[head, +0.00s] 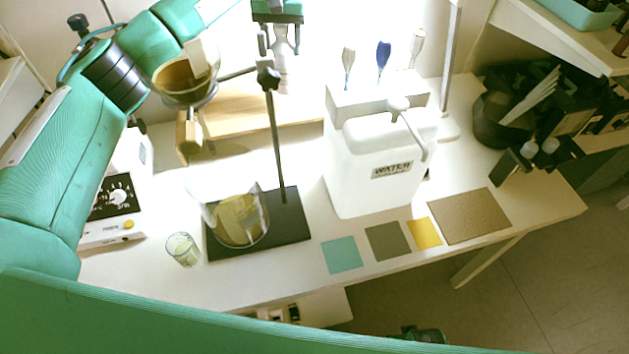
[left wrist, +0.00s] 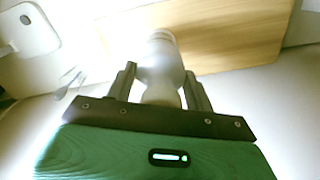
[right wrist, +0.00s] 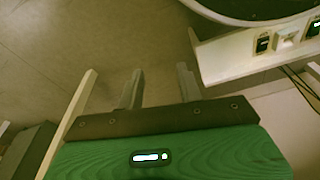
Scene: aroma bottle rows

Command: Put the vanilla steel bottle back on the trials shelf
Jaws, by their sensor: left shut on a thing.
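My left gripper (head: 279,46) is at the top middle of the head view, pointing down. It is shut on a pale, glossy bottle (head: 283,70), which hangs upright between its fingers. The left wrist view shows the bottle (left wrist: 160,60) between both fingers, washed out by glare; I cannot read a label. A light wooden board (head: 255,115), which looks like a shelf, lies at the table's back. The bottle's base is near its far right part; I cannot tell whether they touch. My right gripper (right wrist: 160,85) is open and empty above the floor.
A white water container (head: 375,165) stands right of the board. A stand with a dark base (head: 290,225) and thin rod rises in front of the bottle. A glass beaker (head: 237,215), a small glass (head: 182,249) and a control box (head: 118,200) are at the left.

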